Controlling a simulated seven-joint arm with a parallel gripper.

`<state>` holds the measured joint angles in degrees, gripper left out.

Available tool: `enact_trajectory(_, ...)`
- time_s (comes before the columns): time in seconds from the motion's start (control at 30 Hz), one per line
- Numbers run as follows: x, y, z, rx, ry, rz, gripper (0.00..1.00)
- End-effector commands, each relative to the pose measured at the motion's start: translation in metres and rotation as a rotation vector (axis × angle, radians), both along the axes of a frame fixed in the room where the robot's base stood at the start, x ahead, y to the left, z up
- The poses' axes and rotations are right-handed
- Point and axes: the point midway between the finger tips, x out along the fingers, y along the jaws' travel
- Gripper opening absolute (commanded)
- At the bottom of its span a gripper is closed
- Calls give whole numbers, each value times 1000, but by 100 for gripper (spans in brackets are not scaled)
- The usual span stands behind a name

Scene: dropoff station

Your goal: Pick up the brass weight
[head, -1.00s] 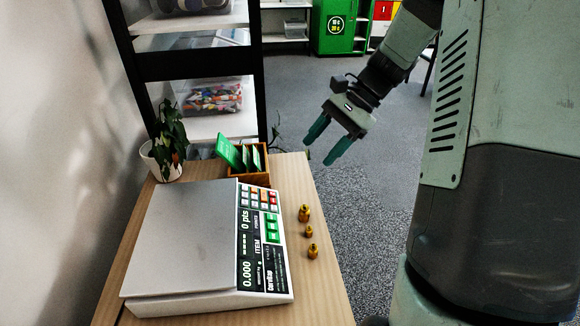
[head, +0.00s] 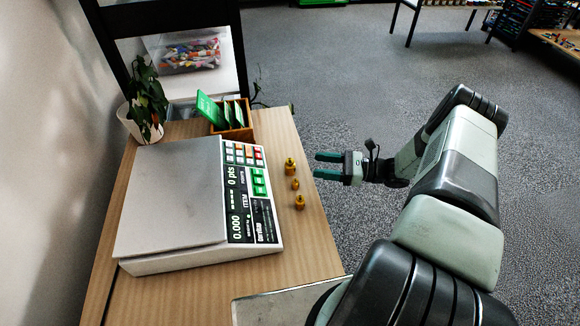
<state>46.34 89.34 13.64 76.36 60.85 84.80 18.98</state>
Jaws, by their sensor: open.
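Three brass weights stand upright in a row on the wooden table, right of the scale: a larger far one (head: 290,166), a small middle one (head: 295,184) and a medium near one (head: 300,202). My gripper (head: 316,165) is open and empty. Its two green fingers point left toward the weights, with the fingertips just right of the far weight in the picture. I cannot tell its exact height above the table. No weight is between the fingers.
A scale (head: 170,200) with a keypad and display fills much of the table (head: 275,140). A wooden card box (head: 238,132) and a potted plant (head: 142,115) stand at the back. A shelf (head: 228,75) rises behind them. Open floor lies right of the table.

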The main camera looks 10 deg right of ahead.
Motion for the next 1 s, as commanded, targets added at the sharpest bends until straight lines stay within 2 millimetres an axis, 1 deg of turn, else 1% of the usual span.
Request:
enact_trajectory(0.03, 2, 8, 0, 0, 1, 5, 57)
enact_trajectory(0.2, 11, 34, 0, -1, 0, 6, 57)
enact_trajectory(0.47, 21, 54, -1, -2, 1, 5, 57)
enact_trajectory(0.7, 36, 86, -3, -2, 2, 6, 57)
enact_trajectory(0.8, 38, 91, -3, -3, 1, 4, 57)
enact_trajectory(0.97, 38, 90, -3, -3, 0, 4, 57)
enact_trajectory(1.0, 38, 90, -3, -3, 0, 4, 52)
